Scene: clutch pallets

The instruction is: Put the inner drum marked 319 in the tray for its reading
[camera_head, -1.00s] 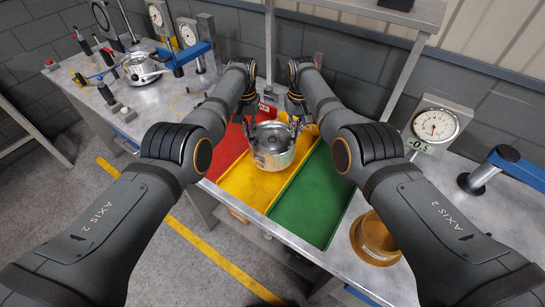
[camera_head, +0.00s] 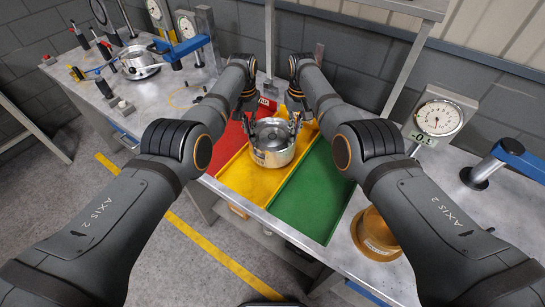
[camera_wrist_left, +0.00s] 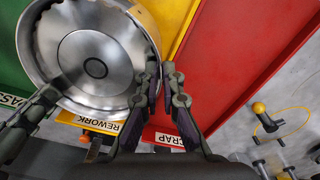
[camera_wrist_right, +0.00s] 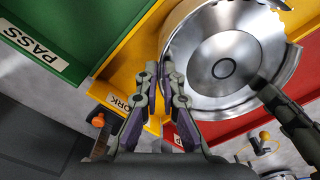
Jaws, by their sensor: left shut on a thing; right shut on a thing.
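The silver inner drum (camera_head: 272,147) is upright at the yellow rework tray (camera_head: 238,179); whether it touches the tray floor I cannot tell. My left gripper (camera_head: 249,119) is shut on the drum's left rim, and my right gripper (camera_head: 297,116) on its right rim. The left wrist view shows the drum (camera_wrist_left: 92,58) open from above, with the left fingers (camera_wrist_left: 158,75) at its edge. The right wrist view shows the drum (camera_wrist_right: 228,62) and the right fingers (camera_wrist_right: 168,78). The number on the drum is too small to read.
The red scrap tray (camera_head: 226,148) lies left of the yellow tray, and the green pass tray (camera_head: 312,205) lies right. A dial gauge (camera_head: 437,118) with a small display stands at the right, near a brown ring (camera_head: 377,233). Another drum (camera_head: 140,65) stands far left.

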